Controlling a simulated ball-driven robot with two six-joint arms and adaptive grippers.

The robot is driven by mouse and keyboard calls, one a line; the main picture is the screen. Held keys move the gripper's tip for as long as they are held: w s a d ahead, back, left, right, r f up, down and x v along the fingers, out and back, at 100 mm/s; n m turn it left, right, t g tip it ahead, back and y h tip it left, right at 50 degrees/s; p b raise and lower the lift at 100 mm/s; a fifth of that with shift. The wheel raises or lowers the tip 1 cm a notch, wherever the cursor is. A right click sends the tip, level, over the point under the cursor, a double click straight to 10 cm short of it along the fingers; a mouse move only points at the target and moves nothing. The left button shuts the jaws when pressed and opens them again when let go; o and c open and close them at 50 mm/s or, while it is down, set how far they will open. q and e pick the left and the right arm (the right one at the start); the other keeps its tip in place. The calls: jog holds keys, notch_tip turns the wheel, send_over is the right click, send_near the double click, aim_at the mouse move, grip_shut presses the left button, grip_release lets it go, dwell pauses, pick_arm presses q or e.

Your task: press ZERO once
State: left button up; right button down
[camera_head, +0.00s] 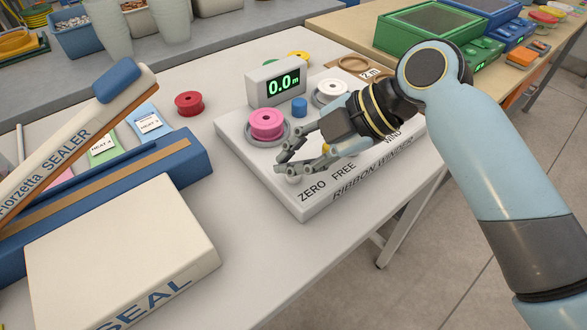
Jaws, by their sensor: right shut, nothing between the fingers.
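The ribbon winder (236,141) is a white slab on the table, with ZERO, FREE and WIND printed along its front edge. Its display (276,82) reads 0.0 m in green. My right gripper (287,161) is shut and empty, its fingertips low over the front left part of the slab, just behind the word ZERO (311,192). I cannot tell whether the fingertips touch anything. A pink spool (267,122) sits on the winder just behind the fingers. My left gripper is not in view.
A small blue cylinder (299,107) and a white spool (331,92) stand on the winder's back half. A red spool (189,104) lies on the table to its left. The Florzetta sealer (120,255) fills the left. The table's front edge is close to the winder.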

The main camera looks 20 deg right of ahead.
aim_at(293, 178)
notch_tip(293, 178, up, 5)
jog(key=p, duration=0.4)
jog(key=shift+r+p, duration=0.1)
jog(key=shift+p, duration=0.25)
dwell(0.5)
